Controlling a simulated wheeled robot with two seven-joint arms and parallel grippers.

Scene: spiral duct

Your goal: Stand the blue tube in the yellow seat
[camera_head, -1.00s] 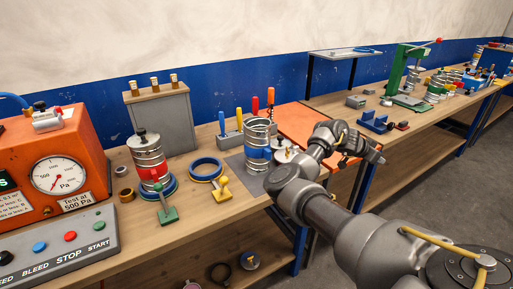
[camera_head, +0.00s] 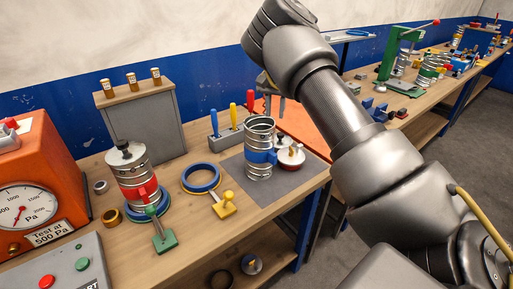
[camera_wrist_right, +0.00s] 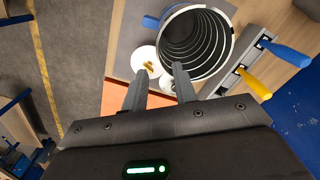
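The blue tube, a silver spiral duct with a blue band (camera_head: 259,157), stands upright on a grey mat (camera_head: 285,187). In the right wrist view I look down into the open top of the tube (camera_wrist_right: 197,42). The yellow seat, a blue ring with a yellow handle (camera_head: 226,205), lies on the bench to the left of the tube, and its ring is empty. My right gripper (camera_wrist_right: 160,72) is open and empty above the tube, with one finger overlapping the rim in view; I cannot tell if it touches. In the head view its fingers (camera_head: 275,103) are partly visible. My left gripper is not in view.
A similar tube with a red band (camera_head: 138,191) stands in a ring with a green handle (camera_head: 165,242). White-topped round parts (camera_head: 290,156) sit beside the blue tube. A tool rack (camera_head: 228,140) stands behind, and an orange gauge box (camera_head: 35,185) is at left.

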